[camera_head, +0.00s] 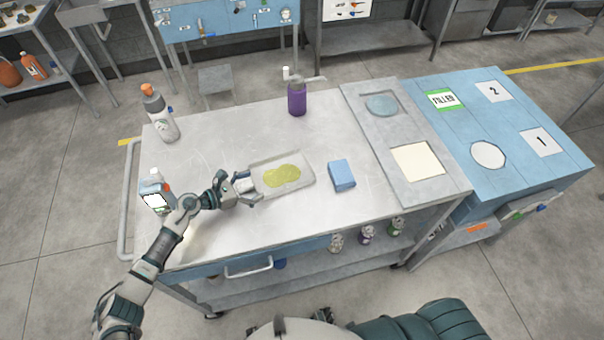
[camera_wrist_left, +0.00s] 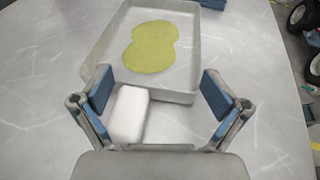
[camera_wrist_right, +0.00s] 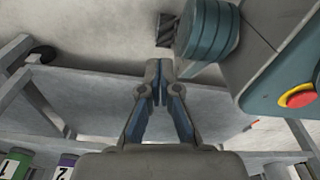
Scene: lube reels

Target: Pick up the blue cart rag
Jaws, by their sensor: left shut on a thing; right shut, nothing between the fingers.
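The blue cart rag (camera_head: 341,177) is a small folded blue block on the metal cart top, right of a shallow grey tray (camera_head: 307,183) with a yellow-green puddle. A blue piece, apparently the rag, shows at the top of the left wrist view (camera_wrist_left: 213,3). My left gripper (camera_head: 251,190) is at the tray's left end, apart from the rag; its widely spaced fingers (camera_wrist_left: 158,95) are shut on the tray's end, though contact is hard to see. A white block (camera_wrist_left: 129,114) lies between them. My right gripper (camera_wrist_right: 160,82) is shut and empty, low beside the cart.
A purple bottle (camera_head: 297,97), a grey orange-capped bottle (camera_head: 160,115) and a white-blue container (camera_head: 155,192) stand on the cart top (camera_head: 220,130). A grey panel (camera_head: 437,168) and a blue labelled table (camera_head: 520,120) lie right.

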